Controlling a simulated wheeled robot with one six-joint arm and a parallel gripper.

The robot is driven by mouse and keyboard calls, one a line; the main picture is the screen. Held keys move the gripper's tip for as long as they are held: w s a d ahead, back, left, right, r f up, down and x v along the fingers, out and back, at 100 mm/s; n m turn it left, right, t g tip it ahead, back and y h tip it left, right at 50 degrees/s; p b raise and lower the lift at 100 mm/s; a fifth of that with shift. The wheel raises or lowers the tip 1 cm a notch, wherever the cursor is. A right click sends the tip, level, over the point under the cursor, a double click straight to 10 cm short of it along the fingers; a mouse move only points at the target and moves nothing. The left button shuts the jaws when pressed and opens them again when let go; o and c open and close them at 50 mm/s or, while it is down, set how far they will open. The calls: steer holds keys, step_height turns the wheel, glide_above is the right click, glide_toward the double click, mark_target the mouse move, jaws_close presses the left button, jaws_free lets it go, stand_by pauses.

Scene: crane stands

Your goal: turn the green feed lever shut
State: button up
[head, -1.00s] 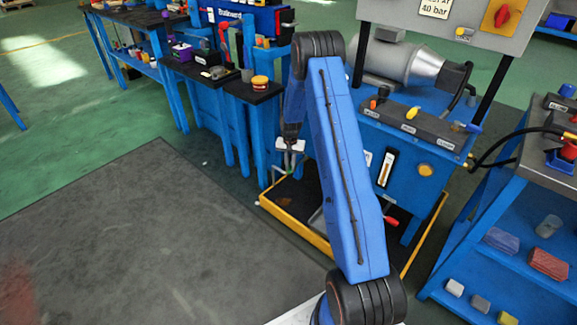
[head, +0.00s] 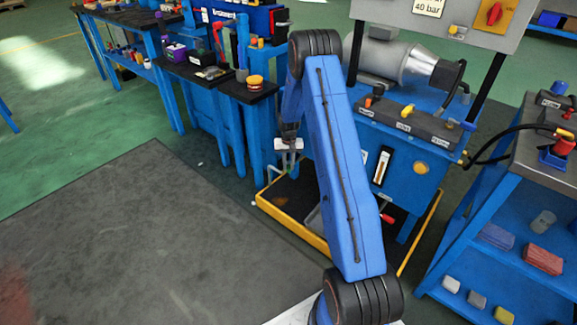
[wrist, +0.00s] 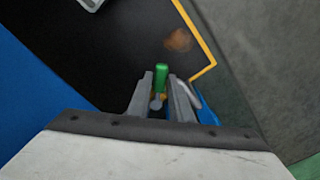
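The green feed lever (wrist: 161,76) shows in the wrist view as a short green handle, with grey and yellow fittings below it. My gripper (wrist: 161,85) is open, one grey finger on each side of the lever, with narrow gaps. I cannot tell how deep the lever sits between the fingers. In the head view, my gripper (head: 289,162) hangs at the left front of the blue test stand (head: 408,172), above its tray. The lever is not clear there, and my arm hides part of the stand.
A black drip tray with a yellow rim (head: 296,237) lies below. A red-handled part (head: 386,218) sticks out low on the stand. A blue cart (head: 478,228) stands at right, and blue benches (head: 245,92) at back left. The dark floor mat (head: 130,235) is clear.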

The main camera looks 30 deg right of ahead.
mark_target(289, 167)
steer(key=shift+o, duration=1.2)
step_height(289, 167, up, 17)
steer(key=shift+r, duration=0.2)
steer(key=shift+c, duration=0.3)
